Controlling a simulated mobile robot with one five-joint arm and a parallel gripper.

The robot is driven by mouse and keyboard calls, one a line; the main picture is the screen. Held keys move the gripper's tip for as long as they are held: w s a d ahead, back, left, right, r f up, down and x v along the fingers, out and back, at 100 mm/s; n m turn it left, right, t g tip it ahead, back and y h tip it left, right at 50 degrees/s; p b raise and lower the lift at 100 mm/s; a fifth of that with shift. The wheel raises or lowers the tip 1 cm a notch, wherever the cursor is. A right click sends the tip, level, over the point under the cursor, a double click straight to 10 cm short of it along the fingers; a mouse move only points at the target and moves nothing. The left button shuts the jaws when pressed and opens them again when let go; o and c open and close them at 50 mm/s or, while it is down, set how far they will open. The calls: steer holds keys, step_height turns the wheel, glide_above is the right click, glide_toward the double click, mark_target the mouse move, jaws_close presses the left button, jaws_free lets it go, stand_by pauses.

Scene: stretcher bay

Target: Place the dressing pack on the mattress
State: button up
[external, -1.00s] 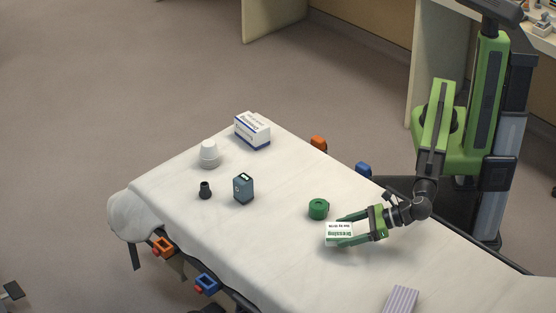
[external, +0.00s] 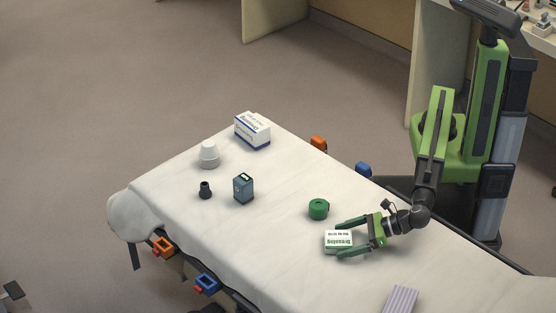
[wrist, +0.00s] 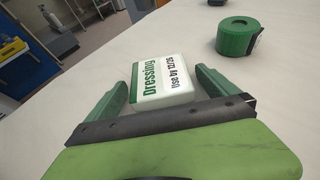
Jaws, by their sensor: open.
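The dressing pack (external: 338,240) is a small white box with green lettering. It lies on the white mattress (external: 270,240), label up. In the wrist view the pack (wrist: 163,82) sits ahead of and between my green fingers, its near end by the palm bar. My gripper (external: 352,240) is open around the pack, with a gap at the fingers in the wrist view (wrist: 165,90). The underside of the pack is hidden.
A green tape roll (external: 318,209) stands close beside the pack. A striped pad (external: 400,300) lies at the near edge.

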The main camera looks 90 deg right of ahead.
steer(key=shift+r, duration=0.3)
steer(key=p+v, duration=0.5)
steer(key=v, duration=0.7)
